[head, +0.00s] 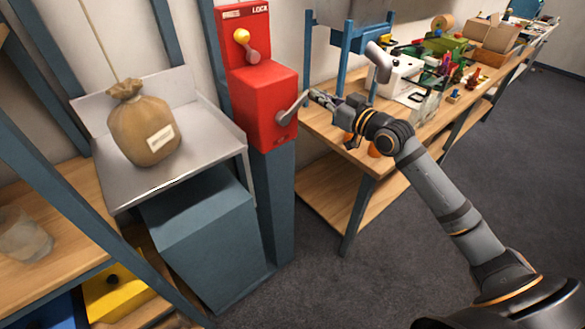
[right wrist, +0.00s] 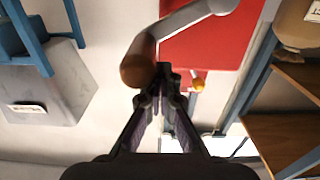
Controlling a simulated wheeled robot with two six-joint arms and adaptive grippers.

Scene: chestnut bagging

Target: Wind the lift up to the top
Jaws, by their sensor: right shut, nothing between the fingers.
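The lift's grey metal platform (head: 222,150) carries a tied brown sack (head: 145,130) with a white label, and it stands above a blue-grey block. A red winch box (head: 262,105) on a blue post is right of it, with a grey crank (head: 290,111) on its side. Above the box is a LOCK panel with a yellow-knobbed lever (head: 243,38). My right gripper (head: 317,96) is at the crank's outer end. In the right wrist view its closed fingertips (right wrist: 165,78) are right beside the brown crank handle (right wrist: 138,66); I cannot tell whether they touch.
A wooden workbench (head: 335,135) with a blue frame, a white machine and several small items stands behind my right arm. A wooden shelf (head: 75,185) with a clear cup (head: 22,235) and coloured bins is at left. The grey floor is open at right.

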